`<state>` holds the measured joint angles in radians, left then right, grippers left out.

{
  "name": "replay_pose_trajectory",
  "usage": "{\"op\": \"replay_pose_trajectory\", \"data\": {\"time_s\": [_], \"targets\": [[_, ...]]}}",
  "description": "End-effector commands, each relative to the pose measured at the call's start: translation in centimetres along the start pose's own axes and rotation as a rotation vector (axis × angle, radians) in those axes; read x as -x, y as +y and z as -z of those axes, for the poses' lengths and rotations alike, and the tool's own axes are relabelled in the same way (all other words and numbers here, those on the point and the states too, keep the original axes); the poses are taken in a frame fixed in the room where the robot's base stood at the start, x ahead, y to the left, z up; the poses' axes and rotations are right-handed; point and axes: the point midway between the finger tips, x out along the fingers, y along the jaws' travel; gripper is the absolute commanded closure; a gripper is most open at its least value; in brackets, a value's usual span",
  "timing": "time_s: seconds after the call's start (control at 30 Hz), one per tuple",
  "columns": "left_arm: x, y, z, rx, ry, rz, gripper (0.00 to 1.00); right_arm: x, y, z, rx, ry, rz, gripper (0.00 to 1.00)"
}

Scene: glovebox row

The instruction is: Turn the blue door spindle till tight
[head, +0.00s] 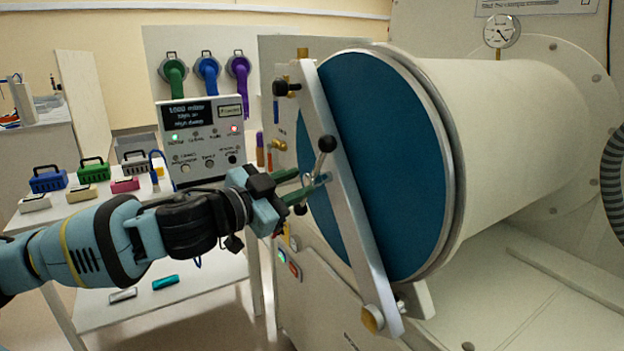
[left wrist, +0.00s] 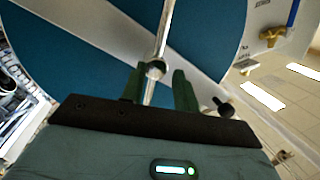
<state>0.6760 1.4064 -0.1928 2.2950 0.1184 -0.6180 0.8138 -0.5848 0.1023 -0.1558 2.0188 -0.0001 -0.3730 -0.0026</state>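The round blue door (head: 385,160) is on the end of the white cylindrical chamber, with a pale diagonal bar (head: 345,200) across it. A spindle with a thin metal T-handle (head: 318,167) stands at the bar's middle, tipped with black ball knobs. My left gripper (head: 308,178) reaches it from the left. In the left wrist view, the green fingers (left wrist: 160,82) are apart on either side of the handle rod (left wrist: 164,30) and its round hub (left wrist: 155,70). A gap shows beside the rod; I cannot tell whether either finger touches. My right gripper is not in view.
A display panel (head: 203,138) stands behind my left arm. A table (head: 80,218) with several coloured cases is at the left. A gauge (head: 501,32) sits above the chamber. A brass knob (head: 372,319) is at the bar's lower end.

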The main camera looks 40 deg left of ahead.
Motion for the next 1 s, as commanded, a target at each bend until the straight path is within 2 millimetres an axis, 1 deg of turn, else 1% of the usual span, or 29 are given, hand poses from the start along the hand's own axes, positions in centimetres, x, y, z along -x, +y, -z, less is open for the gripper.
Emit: {"op": "replay_pose_trajectory", "data": {"time_s": [0.27,0.4,0.5,0.67,0.93,1.0], "targets": [[-1.4,0.6,0.7,-0.003,0.012,-0.014,0.7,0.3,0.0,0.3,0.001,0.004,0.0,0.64],[-2.8,0.4,0.6,0.0,0.01,-0.01,0.7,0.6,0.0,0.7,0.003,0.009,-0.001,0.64],[-3.4,0.5,0.6,-0.002,0.01,-0.012,0.7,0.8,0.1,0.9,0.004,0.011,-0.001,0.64],[-3.9,0.6,0.5,-0.004,0.008,-0.014,0.7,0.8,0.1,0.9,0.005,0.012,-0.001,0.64],[-3.9,0.7,0.4,-0.005,0.007,-0.015,0.7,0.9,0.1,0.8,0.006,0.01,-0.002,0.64],[-3.9,0.7,0.4,-0.005,0.007,-0.015,0.79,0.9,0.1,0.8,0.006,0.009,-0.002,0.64]]}}
